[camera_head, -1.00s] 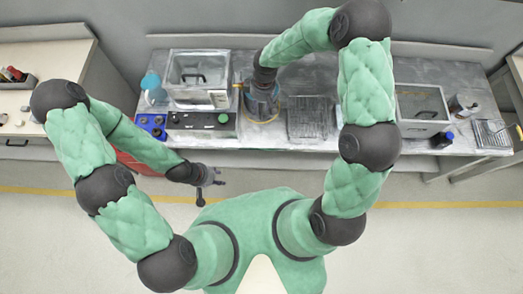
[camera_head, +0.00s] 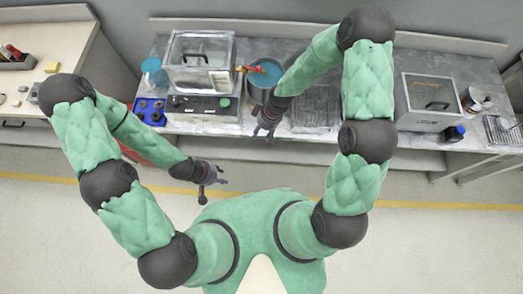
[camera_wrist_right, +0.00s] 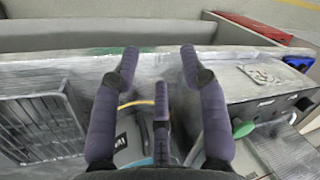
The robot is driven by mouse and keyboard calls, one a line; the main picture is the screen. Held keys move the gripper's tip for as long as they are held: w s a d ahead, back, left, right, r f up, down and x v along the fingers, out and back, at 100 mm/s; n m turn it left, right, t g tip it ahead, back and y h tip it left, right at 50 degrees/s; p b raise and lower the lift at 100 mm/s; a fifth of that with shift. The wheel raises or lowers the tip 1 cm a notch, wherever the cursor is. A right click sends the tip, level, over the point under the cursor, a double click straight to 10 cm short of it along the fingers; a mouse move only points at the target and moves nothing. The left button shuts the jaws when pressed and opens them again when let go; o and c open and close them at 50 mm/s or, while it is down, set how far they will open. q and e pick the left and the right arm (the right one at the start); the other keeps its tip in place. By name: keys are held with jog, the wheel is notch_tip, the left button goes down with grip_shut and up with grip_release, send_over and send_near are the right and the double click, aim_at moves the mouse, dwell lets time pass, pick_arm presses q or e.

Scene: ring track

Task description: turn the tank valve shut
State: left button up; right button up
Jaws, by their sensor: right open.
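The tank (camera_head: 198,62) is a clear lidded box with a dark handle, standing on a grey control box. Its valve (camera_head: 250,69), with a small red handle and brass-coloured body, sticks out from the tank's right side over a blue-grey bucket (camera_head: 258,94). My right gripper (camera_head: 267,127) is at the bench's front edge, in front of the bucket and below the valve in the picture, touching neither. In the right wrist view its fingers (camera_wrist_right: 160,70) are spread and empty; the valve does not show there. My left gripper (camera_head: 211,186) hangs over the floor, fingers apart and empty.
A wire rack (camera_head: 314,108) lies right of the bucket, also in the right wrist view (camera_wrist_right: 38,125). The control box (camera_head: 203,112) has a green button. A blue tray (camera_head: 150,110) stands left. My right forearm crosses above the bench.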

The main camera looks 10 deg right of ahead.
pick_arm(q)
jog(key=f+b, duration=0.2)
jog(key=f, duration=0.1)
jog(key=f+b, duration=0.1)
jog(key=b, duration=0.1)
jog(key=shift+a+f, duration=0.15)
jog(key=shift+a, duration=0.15)
pick_arm(e)
jog(key=s+a+f+m, duration=0.1)
jog(key=s+f+m, duration=0.2)
jog(key=s+f, duration=0.2)
notch_tip(320, 180, down, 2)
jog(key=shift+a+f+y, duration=0.15)
jog(key=shift+y, duration=0.15)
jog(key=shift+s, duration=0.1)
